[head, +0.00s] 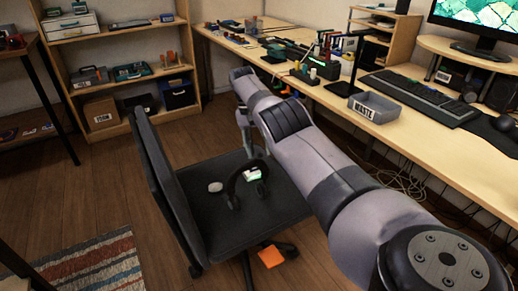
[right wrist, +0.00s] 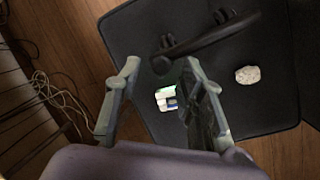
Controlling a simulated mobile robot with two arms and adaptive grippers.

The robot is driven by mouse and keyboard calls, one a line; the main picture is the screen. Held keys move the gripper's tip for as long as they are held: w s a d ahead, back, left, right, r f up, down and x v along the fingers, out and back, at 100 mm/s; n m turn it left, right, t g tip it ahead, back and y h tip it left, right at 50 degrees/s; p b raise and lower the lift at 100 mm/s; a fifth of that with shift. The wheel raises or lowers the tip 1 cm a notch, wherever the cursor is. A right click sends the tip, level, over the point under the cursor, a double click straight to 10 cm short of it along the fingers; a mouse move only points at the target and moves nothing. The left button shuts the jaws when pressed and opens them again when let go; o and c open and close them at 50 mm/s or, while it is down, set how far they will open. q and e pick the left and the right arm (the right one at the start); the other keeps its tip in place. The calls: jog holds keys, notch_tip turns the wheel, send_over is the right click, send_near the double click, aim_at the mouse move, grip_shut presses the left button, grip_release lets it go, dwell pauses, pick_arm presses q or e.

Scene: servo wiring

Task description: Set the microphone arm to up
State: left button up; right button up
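I cannot pick out a microphone arm for certain. A black curved loop (head: 246,180) rises over the chair seat; it also shows in the right wrist view (right wrist: 210,37), with a rounded end near the fingertips. Whether it is a headset or part of the chair I cannot tell. A thin black post on a flat base (head: 344,88) stands on the desk. My right gripper (right wrist: 162,68) is open and empty above the seat, its fingers apart on either side of the loop's rounded end, with no clear contact. In the head view it is mostly hidden by my arm. My left gripper is out of view.
The black chair seat (head: 276,205) also holds a pale rounded object (head: 215,187) and a small white and green item (head: 252,174). The desk carries a grey WASTE bin (head: 376,107) and a keyboard (head: 418,95).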

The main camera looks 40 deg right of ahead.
notch_tip(320, 180, up, 10)
dwell(0.5)
jog(key=shift+f, duration=0.15)
